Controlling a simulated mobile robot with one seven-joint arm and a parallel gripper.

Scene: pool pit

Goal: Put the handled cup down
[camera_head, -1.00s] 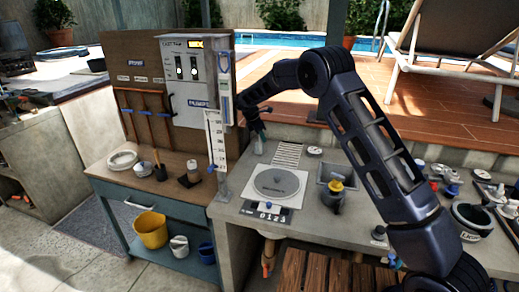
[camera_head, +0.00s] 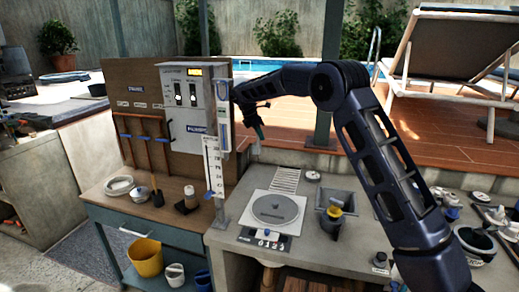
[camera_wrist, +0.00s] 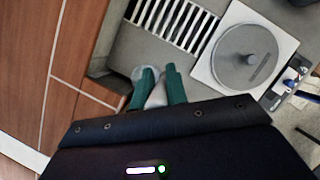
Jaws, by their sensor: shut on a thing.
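My gripper (camera_head: 260,133) is at the back of the counter, left of the large folded arm links. Its teal fingers, also in the wrist view (camera_wrist: 160,86), are closed around a small pale, greyish cup (camera_wrist: 156,97). The cup also shows as a pale shape below the fingers in the head view (camera_head: 256,149). It hangs above the counter's back edge, behind and left of the slotted drain grate (camera_head: 285,180). The fingers hide much of it, and I cannot make out its handle.
A round-plated scale (camera_head: 275,208) stands in front of the grate. A grey box with a yellow-topped item (camera_head: 335,211) is to its right. A tall white gauge (camera_head: 213,168) and control panel (camera_head: 190,95) stand at left. Bare counter (camera_head: 240,195) lies left of the scale.

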